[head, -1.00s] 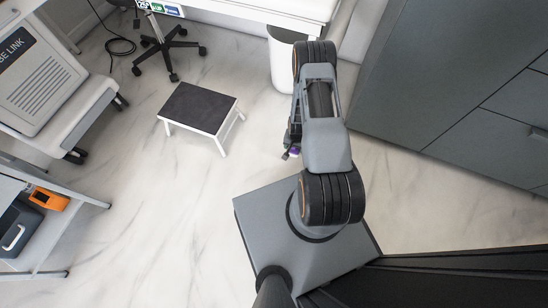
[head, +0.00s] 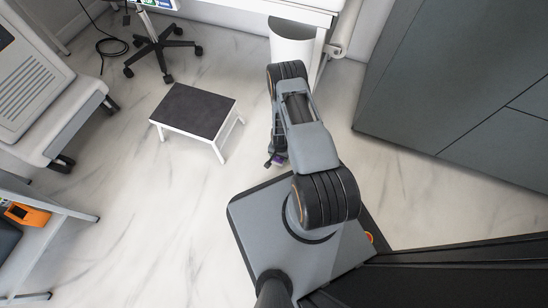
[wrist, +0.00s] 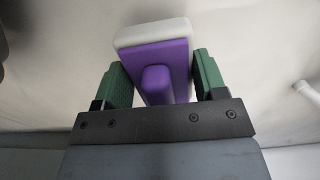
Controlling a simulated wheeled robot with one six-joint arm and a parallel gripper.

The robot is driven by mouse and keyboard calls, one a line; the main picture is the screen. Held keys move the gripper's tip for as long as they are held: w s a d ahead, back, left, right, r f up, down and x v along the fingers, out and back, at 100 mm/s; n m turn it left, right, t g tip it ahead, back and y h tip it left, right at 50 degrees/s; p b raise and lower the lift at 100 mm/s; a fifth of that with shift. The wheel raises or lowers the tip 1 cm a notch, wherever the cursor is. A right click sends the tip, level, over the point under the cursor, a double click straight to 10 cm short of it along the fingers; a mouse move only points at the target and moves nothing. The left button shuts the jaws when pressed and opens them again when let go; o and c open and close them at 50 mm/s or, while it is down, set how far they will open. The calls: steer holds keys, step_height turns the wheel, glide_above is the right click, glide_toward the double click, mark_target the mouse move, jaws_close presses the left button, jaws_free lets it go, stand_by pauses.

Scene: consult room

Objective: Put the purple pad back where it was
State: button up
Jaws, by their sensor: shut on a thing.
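The purple pad (wrist: 170,60) has a purple body with a raised purple block and a pale white layer along its far side. In the wrist view it sits between the two green fingers of my gripper (wrist: 160,82), which is shut on it. In the head view only a small bit of the purple pad (head: 279,159) shows beside my arm, above the floor. My gripper (head: 275,161) is mostly hidden there under the arm.
A dark-topped step stool (head: 195,110) stands on the floor left of my arm. A white bin (head: 291,48) is beyond the arm, under a white table. Grey cabinets (head: 450,90) fill the right. A wheeled chair base (head: 161,45) and white carts stand at left. Open floor lies between.

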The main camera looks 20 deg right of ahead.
mark_target(277, 158)
steer(key=shift+w+a+f, duration=0.3)
steer(key=shift+w+f, duration=0.05)
steer(key=shift+f, duration=0.15)
steer(key=shift+w+a+f+b, duration=0.15)
steer(key=shift+f+b, duration=0.4)
steer(key=shift+f, duration=0.4)
steer(key=shift+w+a+f+b, duration=0.15)
steer(key=shift+f+b, duration=0.35)
steer(key=shift+f, duration=0.4)
steer(key=shift+d, duration=0.1)
steer(key=o, duration=0.9)
steer(key=shift+f, duration=0.1)
